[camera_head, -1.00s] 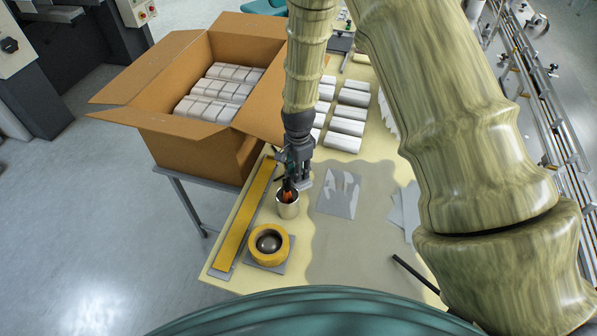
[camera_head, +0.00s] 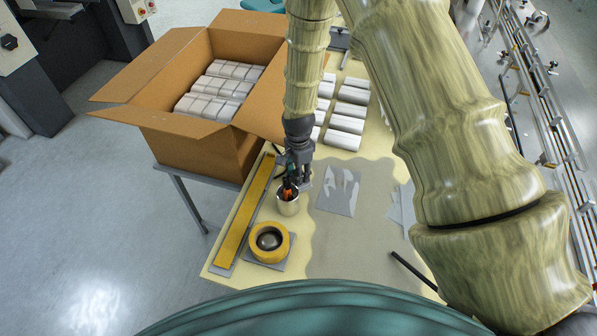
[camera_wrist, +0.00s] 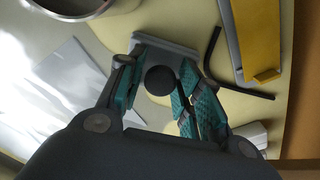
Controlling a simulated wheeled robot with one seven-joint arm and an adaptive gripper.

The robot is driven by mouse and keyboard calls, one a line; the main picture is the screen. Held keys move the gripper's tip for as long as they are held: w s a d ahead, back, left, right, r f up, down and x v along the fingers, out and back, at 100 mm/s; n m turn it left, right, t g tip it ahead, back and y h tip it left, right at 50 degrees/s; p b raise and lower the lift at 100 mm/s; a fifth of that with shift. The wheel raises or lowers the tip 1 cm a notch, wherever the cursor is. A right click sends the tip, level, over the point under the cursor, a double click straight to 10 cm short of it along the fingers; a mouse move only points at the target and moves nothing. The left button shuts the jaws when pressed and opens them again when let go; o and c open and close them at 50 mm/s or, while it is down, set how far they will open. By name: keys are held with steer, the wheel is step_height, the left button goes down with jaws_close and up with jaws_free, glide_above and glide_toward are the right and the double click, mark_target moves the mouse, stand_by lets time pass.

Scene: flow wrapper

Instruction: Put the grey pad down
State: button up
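The grey pad (camera_wrist: 178,47) is a flat grey plate with a dark round knob (camera_wrist: 160,80) on top. It lies under my gripper (camera_wrist: 158,78) in the wrist view. The teal fingers stand on either side of the knob, apart, with a slim gap visible on the left; contact on the right is unclear. In the head view my gripper (camera_head: 298,178) points down over the yellow table, right behind the metal cup. Only a small grey edge of the pad (camera_head: 307,186) shows there. It looks at or very near the table top.
The metal cup (camera_head: 288,206) with orange-handled items stands close in front. A yellow tape roll (camera_head: 269,242) on a grey plate and a long yellow strip (camera_head: 240,220) lie left. A clear film (camera_head: 338,191) is right. A carton (camera_head: 207,150) and white packs (camera_head: 343,133) stand behind.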

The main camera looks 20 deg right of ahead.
step_height(320, 180, up, 12)
steer(key=b, duration=0.4)
steer(key=shift+r, duration=0.15)
stand_by(0.5)
stand_by(0.4)
